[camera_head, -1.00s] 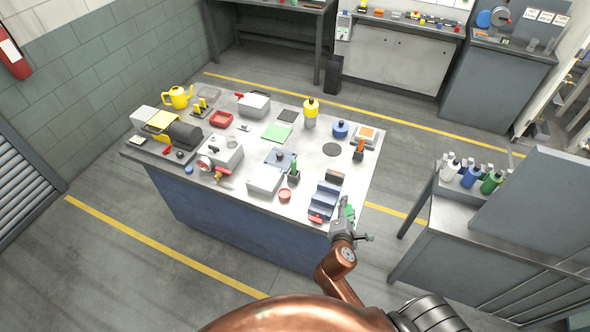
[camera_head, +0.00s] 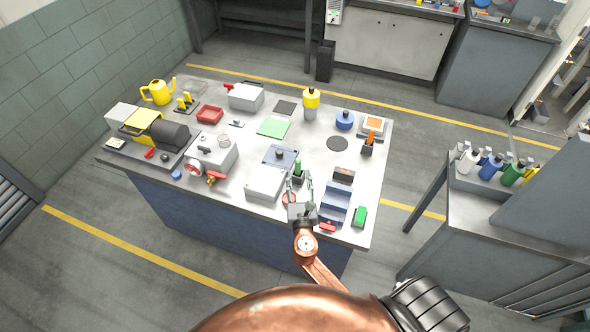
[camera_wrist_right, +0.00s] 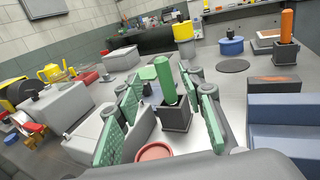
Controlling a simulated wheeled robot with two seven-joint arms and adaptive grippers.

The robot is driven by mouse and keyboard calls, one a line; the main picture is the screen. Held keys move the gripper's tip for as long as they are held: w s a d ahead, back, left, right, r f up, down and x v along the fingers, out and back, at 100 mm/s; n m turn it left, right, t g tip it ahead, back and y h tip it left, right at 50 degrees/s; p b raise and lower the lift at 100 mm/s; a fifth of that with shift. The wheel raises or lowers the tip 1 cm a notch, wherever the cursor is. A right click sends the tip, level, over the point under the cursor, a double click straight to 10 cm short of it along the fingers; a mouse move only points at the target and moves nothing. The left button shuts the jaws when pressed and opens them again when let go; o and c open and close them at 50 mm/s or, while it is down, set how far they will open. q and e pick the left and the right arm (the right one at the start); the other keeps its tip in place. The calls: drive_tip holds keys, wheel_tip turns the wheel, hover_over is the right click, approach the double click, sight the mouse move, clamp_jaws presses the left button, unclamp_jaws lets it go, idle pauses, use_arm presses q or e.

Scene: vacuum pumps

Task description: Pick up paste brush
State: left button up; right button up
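A green handle (camera_head: 298,165), likely the paste brush's, stands upright in a small dark square holder (camera_head: 299,179) on the workbench. In the right wrist view the green handle (camera_wrist_right: 165,80) rises from the dark holder (camera_wrist_right: 174,122), whose inside hides its lower end. My right gripper (camera_head: 300,184) is open and empty, just in front of the holder. Its green-padded fingers show on either side of the handle in the wrist view, with gaps to it. An orange handle (camera_head: 371,136) stands in a similar holder (camera_head: 367,150) further right. My left gripper is not in view.
A red round dish (camera_wrist_right: 155,152) lies close below the gripper. A grey box (camera_head: 265,184) is to the left, and a blue stepped rack (camera_head: 335,203) to the right. A green block (camera_head: 359,216) lies near the bench's right corner.

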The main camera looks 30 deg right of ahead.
sight(298, 164)
drive_tip(key=shift+w+d+f, duration=0.1)
drive_tip(key=shift+w+f, duration=0.35)
drive_tip(key=shift+w, duration=0.2)
drive_tip(key=x, duration=0.7)
drive_tip(key=shift+s+d, duration=0.15)
drive_tip(key=shift+d, duration=0.2)
drive_tip(key=shift+c, duration=0.6)
clamp_jaws()
